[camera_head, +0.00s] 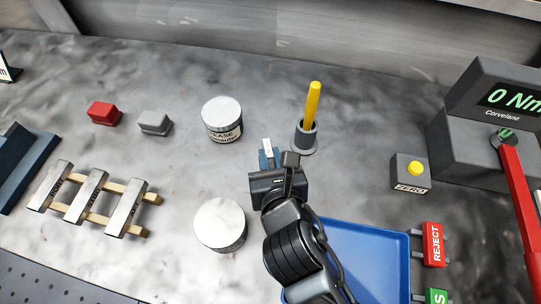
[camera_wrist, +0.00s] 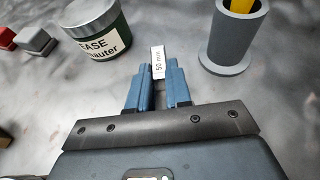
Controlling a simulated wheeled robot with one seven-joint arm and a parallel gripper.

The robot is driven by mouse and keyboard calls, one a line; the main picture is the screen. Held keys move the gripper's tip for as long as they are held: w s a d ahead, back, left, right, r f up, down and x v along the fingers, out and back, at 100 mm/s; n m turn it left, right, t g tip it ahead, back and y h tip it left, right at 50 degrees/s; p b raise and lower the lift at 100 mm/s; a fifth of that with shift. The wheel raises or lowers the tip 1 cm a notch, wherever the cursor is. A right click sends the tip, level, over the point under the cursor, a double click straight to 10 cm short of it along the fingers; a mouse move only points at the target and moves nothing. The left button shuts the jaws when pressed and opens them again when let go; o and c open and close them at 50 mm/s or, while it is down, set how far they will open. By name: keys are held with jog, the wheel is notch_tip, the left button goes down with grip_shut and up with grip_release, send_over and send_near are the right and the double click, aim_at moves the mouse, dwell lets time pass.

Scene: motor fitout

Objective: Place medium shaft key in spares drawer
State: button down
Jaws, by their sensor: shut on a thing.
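A small silver key (camera_wrist: 157,62) with a white label that seems to read "50 mm" is between the blue fingertips of my gripper (camera_wrist: 158,82). It points away from the gripper, and its near end is hidden between the fingers. In the head view the key (camera_head: 267,146) shows as a pale piece at the tips of my gripper (camera_head: 269,158), between a grease tin and a grey cup. I cannot tell whether it is clear of the bench. I cannot make out a spares drawer in either view.
Grease tin (camera_head: 222,120), another round tin (camera_head: 220,224), and grey cup (camera_head: 304,137) with a yellow handle stand close by. A blue tray (camera_head: 365,255) lies right of my arm. Metal bars on a wooden rack (camera_head: 103,219) are left. A torque tester (camera_head: 490,140) stands right.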

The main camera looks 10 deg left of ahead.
jog(key=c, duration=1.1)
grip_release()
jog(key=shift+o, duration=0.2)
